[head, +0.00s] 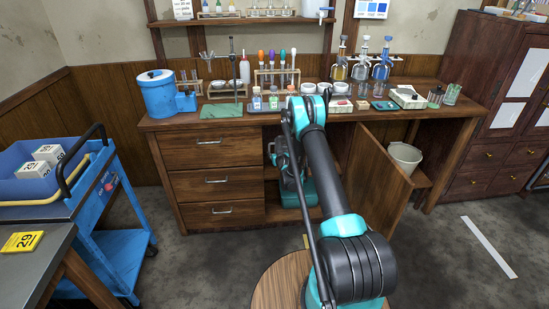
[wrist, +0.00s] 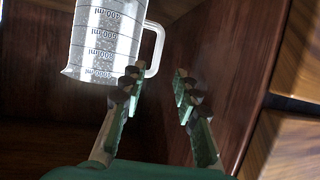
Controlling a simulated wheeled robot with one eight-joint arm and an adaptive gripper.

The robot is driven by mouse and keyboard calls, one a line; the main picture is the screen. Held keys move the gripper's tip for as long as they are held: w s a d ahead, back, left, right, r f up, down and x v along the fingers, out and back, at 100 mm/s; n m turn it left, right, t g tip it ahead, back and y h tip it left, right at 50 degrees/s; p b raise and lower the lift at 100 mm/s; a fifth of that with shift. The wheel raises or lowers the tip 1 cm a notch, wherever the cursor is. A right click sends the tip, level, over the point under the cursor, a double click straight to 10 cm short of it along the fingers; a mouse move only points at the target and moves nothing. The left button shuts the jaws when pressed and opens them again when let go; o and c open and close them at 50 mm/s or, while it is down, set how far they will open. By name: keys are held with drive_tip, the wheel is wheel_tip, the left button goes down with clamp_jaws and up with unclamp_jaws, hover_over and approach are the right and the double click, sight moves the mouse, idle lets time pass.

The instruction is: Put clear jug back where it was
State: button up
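The clear jug (wrist: 105,42) shows in the wrist view at the upper left, with dark volume marks and a clear handle on its right side. My gripper (wrist: 158,82) is open and empty. Its fingertips are just short of the handle, with the handle's end close to the left finger; I cannot tell whether they touch. The jug's far end is cut off by the picture's top edge. In the head view my arm reaches into the open lower cabinet of the wooden bench (head: 225,148), and I cannot make out the jug there.
In the wrist view, dark wooden walls surround the gripper closely, with a panel on the right (wrist: 245,75). The open cabinet door (head: 373,180) stands right of my arm. A white bucket (head: 405,157) sits beyond it. A blue cart (head: 110,210) is at left. Glassware crowds the bench top.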

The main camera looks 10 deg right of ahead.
drive_tip(key=s+d+r+g, duration=0.1)
drive_tip(key=s+r, duration=0.3)
drive_tip(key=r, duration=0.4)
drive_tip(key=s+r+g, duration=0.1)
drive_tip(key=s+r, duration=0.4)
drive_tip(key=r, duration=0.2)
drive_tip(key=s+d+r+g, duration=0.25)
drive_tip(key=s+r, duration=0.65)
drive_tip(key=s, duration=0.5)
drive_tip(key=s+d+m+g+h, duration=0.1)
drive_tip(key=s+d+g, duration=0.1)
drive_tip(key=s, duration=1.6)
drive_tip(key=s+d+m+g+h, duration=0.1)
drive_tip(key=s+d+g, duration=0.1)
drive_tip(key=s, duration=1.7)
drive_tip(key=shift+s+h, duration=0.2)
drive_tip(key=shift+h, duration=0.1)
drive_tip(key=shift+d+g, duration=0.2)
drive_tip(key=shift+g, duration=0.05)
